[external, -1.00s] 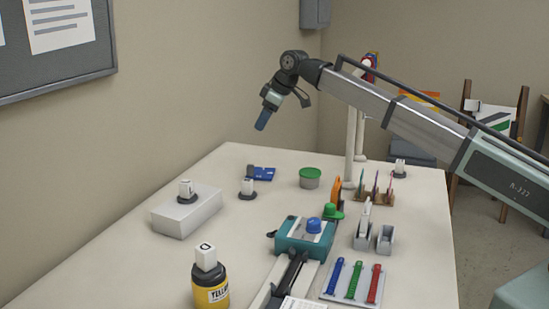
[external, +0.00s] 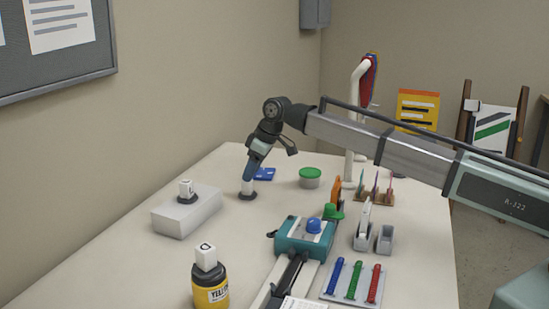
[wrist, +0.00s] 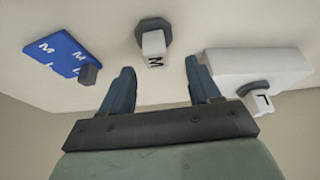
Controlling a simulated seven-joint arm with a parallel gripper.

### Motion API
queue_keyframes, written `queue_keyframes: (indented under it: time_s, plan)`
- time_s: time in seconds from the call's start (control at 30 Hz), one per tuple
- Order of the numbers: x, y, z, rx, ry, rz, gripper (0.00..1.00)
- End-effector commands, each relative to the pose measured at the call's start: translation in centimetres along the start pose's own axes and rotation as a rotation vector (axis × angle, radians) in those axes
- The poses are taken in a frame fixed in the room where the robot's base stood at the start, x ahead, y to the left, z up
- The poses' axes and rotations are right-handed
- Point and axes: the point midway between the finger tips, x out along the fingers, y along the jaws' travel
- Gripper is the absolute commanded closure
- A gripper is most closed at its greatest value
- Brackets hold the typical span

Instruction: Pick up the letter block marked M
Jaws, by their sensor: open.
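The M block (wrist: 153,44) is a small white block with a black M, standing on a dark eight-sided base (wrist: 146,24). In the external view the M block (external: 246,188) stands on the table left of the green-lidded tub, partly hidden by my gripper (external: 250,172). In the wrist view my gripper (wrist: 160,73) is open, its two blue fingers apart with nothing between them. The block appears just beyond the fingertips, near the middle of the gap. Whether the fingers touch it cannot be told.
A white box (external: 188,212) bearing another letter block (external: 185,188) stands to the left. A blue card (external: 265,174) lies close behind the M block. The green-lidded tub (external: 310,177) is to its right. A yellow bottle (external: 211,293) with a block on top stands nearer the camera.

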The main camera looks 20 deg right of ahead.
Motion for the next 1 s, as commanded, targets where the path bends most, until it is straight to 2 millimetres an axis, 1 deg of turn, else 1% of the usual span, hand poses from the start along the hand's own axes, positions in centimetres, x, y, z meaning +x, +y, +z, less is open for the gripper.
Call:
queue_keyframes:
  time_s: [0.17,0.37,0.43,0.53,0.63,0.8,1.0]
  plan:
    - [0.7,0.1,0.0,0.000,0.000,0.000,0.38]
    - [3.0,0.6,-0.1,0.000,-0.001,0.000,0.38]
    - [4.0,0.6,-0.1,-0.001,-0.001,0.000,0.38]
    - [5.0,0.5,-0.1,-0.001,-0.001,0.000,0.38]
    - [5.3,0.5,-0.1,-0.001,0.000,0.000,0.38]
    - [5.3,0.5,0.0,-0.001,0.000,0.000,0.38]
    - [5.3,0.5,0.0,-0.001,0.000,0.000,0.57]
